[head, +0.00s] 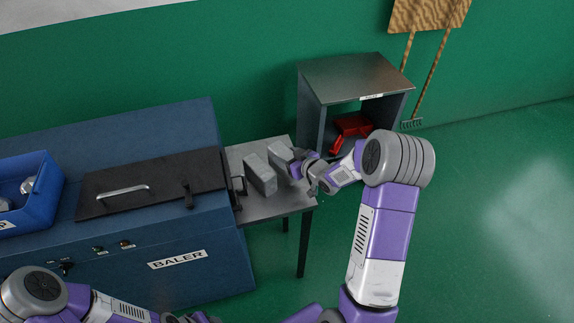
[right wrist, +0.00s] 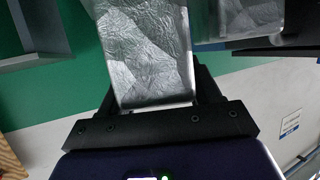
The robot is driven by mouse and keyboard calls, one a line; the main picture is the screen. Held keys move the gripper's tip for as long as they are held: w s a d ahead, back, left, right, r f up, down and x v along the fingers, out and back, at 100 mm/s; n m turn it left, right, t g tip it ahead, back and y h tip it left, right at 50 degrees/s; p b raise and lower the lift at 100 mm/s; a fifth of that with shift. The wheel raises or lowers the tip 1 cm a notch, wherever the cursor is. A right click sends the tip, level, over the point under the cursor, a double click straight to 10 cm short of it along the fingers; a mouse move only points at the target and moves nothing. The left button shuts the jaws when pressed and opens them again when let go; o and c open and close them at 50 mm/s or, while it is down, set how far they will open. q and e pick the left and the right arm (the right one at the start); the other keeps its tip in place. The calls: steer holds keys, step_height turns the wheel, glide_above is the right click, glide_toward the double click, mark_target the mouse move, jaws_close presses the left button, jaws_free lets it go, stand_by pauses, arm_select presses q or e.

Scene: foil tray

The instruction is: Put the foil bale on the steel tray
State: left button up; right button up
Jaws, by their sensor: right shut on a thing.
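My right gripper (head: 294,167) is shut on a grey, crinkled foil bale (head: 280,157). The held bale (right wrist: 145,50) fills the upper middle of the right wrist view, between the dark fingers. It is over the far right part of the grey steel tray (head: 262,211), which adjoins the baler; I cannot tell whether it touches the tray. A second grey block (head: 259,175) stands on the tray just left of the held bale. It also shows at the top of the right wrist view (right wrist: 245,15). My left arm shows at the lower left, its gripper out of frame.
The blue baler (head: 190,240) with a dark handled lid (head: 135,186) is left of the tray. A blue bin (head: 42,178) sits on its left end. A grey open cabinet (head: 355,78) holding a red thing (head: 352,127) stands behind. Green floor is clear at right.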

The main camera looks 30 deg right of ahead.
step_height(320, 180, down, 3)
steer(key=shift+r+b, duration=0.15)
steer(key=shift+b, duration=0.2)
steer(key=shift+f, duration=0.3)
steer(key=shift+f, duration=0.15)
steer(key=o, duration=1)
